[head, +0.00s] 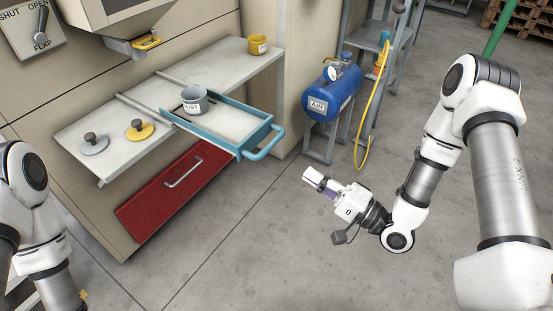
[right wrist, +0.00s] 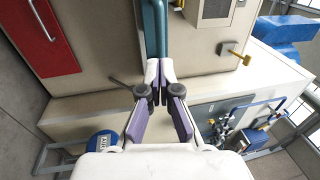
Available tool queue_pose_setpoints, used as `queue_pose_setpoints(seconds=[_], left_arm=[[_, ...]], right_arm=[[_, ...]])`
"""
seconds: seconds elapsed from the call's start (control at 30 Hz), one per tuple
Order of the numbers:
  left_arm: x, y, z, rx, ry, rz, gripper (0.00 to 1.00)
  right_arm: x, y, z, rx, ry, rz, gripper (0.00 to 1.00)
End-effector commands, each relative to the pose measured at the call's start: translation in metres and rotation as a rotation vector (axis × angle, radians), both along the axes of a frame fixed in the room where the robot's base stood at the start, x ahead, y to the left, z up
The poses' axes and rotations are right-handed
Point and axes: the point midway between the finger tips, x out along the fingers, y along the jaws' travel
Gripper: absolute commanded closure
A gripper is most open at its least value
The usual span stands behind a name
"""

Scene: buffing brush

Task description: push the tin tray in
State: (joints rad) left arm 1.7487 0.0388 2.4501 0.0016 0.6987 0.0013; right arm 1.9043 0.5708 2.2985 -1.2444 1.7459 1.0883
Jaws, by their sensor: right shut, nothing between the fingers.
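The tin tray (head: 232,124) is a light tray with a blue frame, pulled out from the bench shelf in the head view. Its blue bar handle (head: 266,146) faces right, towards the open floor. A grey labelled tin (head: 194,100) stands in the tray's inner part. My right gripper (head: 309,177) is shut and empty, to the right of the handle and lower in the picture, apart from it. In the right wrist view a blue bar (right wrist: 155,28), probably part of the tray or handle, shows just beyond the fingertips (right wrist: 159,72). My left gripper is out of view.
A red drawer (head: 172,190) is below. A blue air tank (head: 331,92) stands right. The floor around my gripper is clear.

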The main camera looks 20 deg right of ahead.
Motion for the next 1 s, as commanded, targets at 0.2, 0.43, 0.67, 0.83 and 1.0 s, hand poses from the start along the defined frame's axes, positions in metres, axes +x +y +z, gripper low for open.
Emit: queue_pose_setpoints(seconds=[0.2, 0.43, 0.67, 0.83, 1.0], left_arm=[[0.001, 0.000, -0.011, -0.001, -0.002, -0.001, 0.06], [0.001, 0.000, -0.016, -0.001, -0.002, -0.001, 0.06], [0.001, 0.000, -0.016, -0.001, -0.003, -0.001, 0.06], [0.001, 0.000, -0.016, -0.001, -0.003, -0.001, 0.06], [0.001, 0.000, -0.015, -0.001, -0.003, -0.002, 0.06]], right_arm=[[0.038, 0.031, 0.007, -0.006, -0.003, 0.007, 1.00], [0.067, 0.052, 0.014, -0.005, 0.000, 0.002, 1.00], [0.073, 0.056, 0.017, -0.002, 0.001, 0.000, 1.00], [0.073, 0.056, 0.017, -0.003, 0.002, 0.000, 1.00], [0.076, 0.053, 0.017, -0.003, 0.001, -0.001, 1.00]])
